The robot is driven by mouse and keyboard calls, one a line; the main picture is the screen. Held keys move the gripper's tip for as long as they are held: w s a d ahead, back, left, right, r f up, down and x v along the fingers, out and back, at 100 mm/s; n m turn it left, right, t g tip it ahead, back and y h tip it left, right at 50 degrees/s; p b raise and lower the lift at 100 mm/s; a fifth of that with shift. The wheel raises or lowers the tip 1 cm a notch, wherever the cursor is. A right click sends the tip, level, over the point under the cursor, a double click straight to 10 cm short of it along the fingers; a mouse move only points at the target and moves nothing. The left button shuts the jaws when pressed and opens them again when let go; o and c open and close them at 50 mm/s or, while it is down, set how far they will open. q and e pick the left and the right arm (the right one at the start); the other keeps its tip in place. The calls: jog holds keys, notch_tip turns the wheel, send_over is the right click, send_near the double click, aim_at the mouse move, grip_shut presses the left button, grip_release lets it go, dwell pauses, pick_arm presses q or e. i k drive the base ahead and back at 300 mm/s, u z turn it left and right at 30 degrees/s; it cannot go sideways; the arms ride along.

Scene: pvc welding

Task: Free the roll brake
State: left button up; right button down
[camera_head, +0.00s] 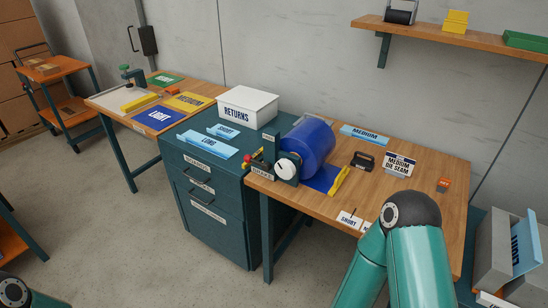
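The blue roll (309,143) sits in its stand at the left end of the right-hand wooden bench. A white round dial (288,166) faces forward at the roll's near end. Left of it is a dark brake plate (262,173) with small white lettering that seems to read BRAKE. A small red and yellow knob or lever (247,160) sticks out above it; its exact setting is too small to tell. A blue sheet (323,179) lies from the roll to a yellow bar. Neither gripper shows; only links of my arms show at the bottom.
My teal arm stands before the right bench (390,166). A dark green drawer cabinet (215,200) with a white RETURNS box (247,108) and blue packs stands left of the roll.

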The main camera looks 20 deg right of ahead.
aim_at(266, 167)
jog(key=z, duration=0.05)
jog(key=i, duration=1.3)
jog(key=u, duration=0.7)
